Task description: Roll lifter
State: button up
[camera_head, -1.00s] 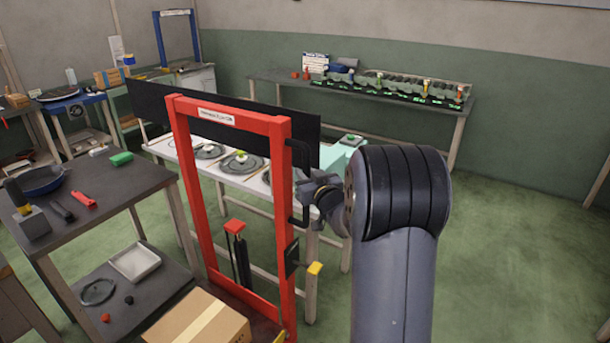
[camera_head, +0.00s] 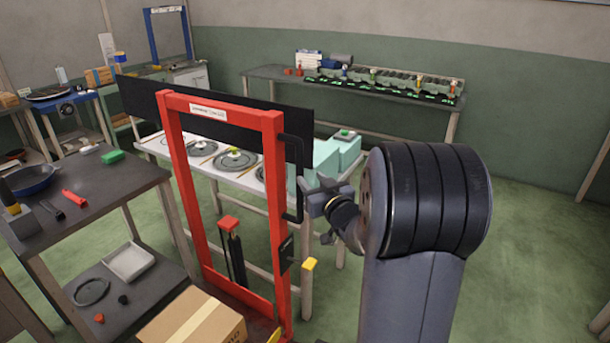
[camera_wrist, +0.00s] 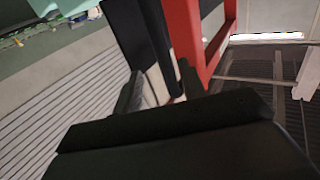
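The lifter (camera_head: 184,170) is a red upright frame with a white label on its top bar and a black handle (camera_head: 300,180) on its right post. A red-topped lever (camera_head: 229,223) stands within the frame. My gripper (camera_head: 310,192) is beside the handle, just right of the post; its fingertips are hard to make out there. In the wrist view my gripper (camera_wrist: 158,82) shows two dark fingers standing apart. Dark bars and the red frame (camera_wrist: 212,40) lie beyond them. I cannot tell whether the fingers touch the handle.
A cardboard box (camera_head: 192,322) is low at the lifter's base. A grey table (camera_head: 90,205) with a pan and tools stands left. Behind the lifter are a black panel (camera_head: 135,100) and a white table (camera_head: 152,144) with pans. Green floor (camera_head: 530,240) is open on the right.

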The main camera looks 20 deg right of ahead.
aim_at(299, 172)
jog(key=shift+s, duration=1.7)
jog(key=w, duration=0.7)
jog(key=w+p, duration=0.1)
jog(key=w, duration=0.3)
jog(key=shift+a, duration=0.25)
jog(key=shift+s+a, duration=0.4)
jog(key=shift+f, duration=0.1)
